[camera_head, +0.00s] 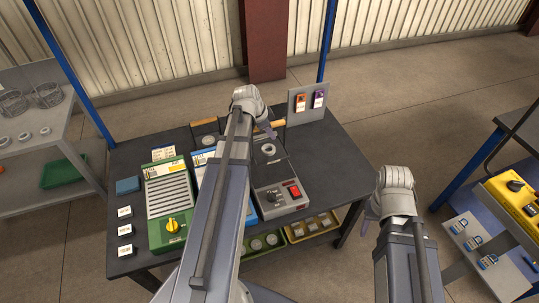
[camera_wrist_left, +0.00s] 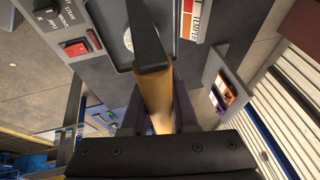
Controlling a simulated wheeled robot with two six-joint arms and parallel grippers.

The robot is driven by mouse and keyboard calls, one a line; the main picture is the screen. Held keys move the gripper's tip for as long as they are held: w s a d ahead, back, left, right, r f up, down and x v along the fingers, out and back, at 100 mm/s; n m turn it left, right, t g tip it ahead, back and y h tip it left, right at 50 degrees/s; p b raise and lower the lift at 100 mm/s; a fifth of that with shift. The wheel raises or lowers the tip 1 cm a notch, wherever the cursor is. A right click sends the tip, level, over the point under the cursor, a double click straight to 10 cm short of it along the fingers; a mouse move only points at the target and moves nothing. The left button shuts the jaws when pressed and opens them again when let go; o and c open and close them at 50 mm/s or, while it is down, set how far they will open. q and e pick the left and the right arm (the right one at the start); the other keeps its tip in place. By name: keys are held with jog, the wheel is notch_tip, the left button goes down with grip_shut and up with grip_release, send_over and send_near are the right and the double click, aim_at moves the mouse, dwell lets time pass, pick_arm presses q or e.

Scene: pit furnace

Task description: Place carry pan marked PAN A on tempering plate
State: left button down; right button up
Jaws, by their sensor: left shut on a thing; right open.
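My left gripper (camera_head: 268,130) is shut on a wooden handle (camera_head: 272,124) at the back of the table. In the left wrist view the handle (camera_wrist_left: 156,95) lies between the fingers and runs into a dark bar leading to a dark shallow pan (camera_wrist_left: 116,42). In the head view the pan (camera_head: 282,160) holds a pale metal ring (camera_head: 268,149). It is over the grey unit (camera_head: 279,197) with a red switch; whether it touches the plate cannot be told. No PAN A mark is readable. My right gripper (camera_head: 371,212) is open, right of the table.
A green unit (camera_head: 169,203) with a yellow knob stands at the left. My left arm hides part of a blue-and-white unit. An upright grey panel (camera_head: 308,103) with orange and purple tags stands behind. The table's right side (camera_head: 335,150) is clear. Trays with parts (camera_head: 312,226) sit below.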

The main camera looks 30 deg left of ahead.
aim_at(271, 149)
pick_arm(q)
jog(key=shift+f+b, duration=3.75)
jog(key=shift+f, duration=0.55)
jog(key=shift+r, duration=0.15)
jog(key=c, duration=1.2)
grip_release()
jog(key=shift+f, duration=0.2)
jog(key=o, duration=0.5)
jog(key=shift+r, duration=0.1)
